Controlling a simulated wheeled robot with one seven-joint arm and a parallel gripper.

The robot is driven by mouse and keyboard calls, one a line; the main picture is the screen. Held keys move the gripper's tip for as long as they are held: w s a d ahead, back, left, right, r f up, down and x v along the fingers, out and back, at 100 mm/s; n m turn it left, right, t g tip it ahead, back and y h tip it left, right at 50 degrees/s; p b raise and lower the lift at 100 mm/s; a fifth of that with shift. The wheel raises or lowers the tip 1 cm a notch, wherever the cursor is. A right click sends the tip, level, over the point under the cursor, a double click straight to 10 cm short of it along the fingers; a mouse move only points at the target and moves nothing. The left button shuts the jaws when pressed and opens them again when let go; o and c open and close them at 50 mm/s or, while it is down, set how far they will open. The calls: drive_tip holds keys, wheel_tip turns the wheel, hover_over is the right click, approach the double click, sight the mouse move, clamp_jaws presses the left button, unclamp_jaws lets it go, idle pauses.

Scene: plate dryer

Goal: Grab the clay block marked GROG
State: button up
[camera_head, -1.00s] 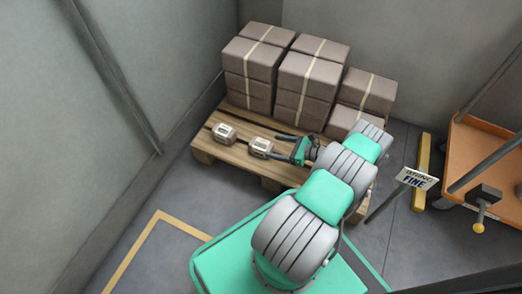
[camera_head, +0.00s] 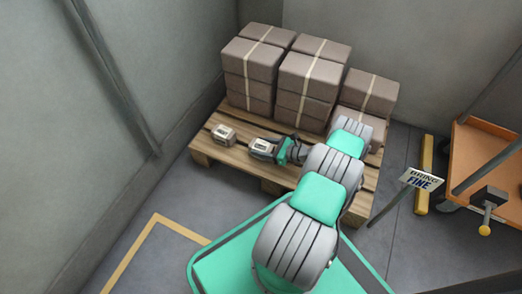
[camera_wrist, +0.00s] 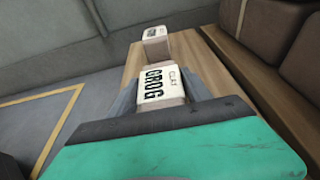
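The GROG clay block (camera_wrist: 160,84) is a small pale block with dark "CLAY GROG" lettering on its top. It lies on the wooden pallet, and the head view shows it too (camera_head: 261,146). My gripper (camera_head: 266,147) is low over the pallet with one finger on each side of this block. In the wrist view my gripper (camera_wrist: 160,92) looks open, its fingers close along the block's sides; contact is hard to make out. A second small pale block (camera_head: 223,134) lies farther left, beyond the first in the wrist view (camera_wrist: 154,34). Its label is unreadable.
Strapped brown block stacks (camera_head: 310,80) stand on the back of the pallet (camera_head: 237,155), beside my arm. A sign reading "FINE" (camera_head: 423,180) and an orange cart (camera_head: 480,155) stand at right. Grey walls close off the left and back.

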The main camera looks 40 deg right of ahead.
clamp_jaws()
idle(0.4)
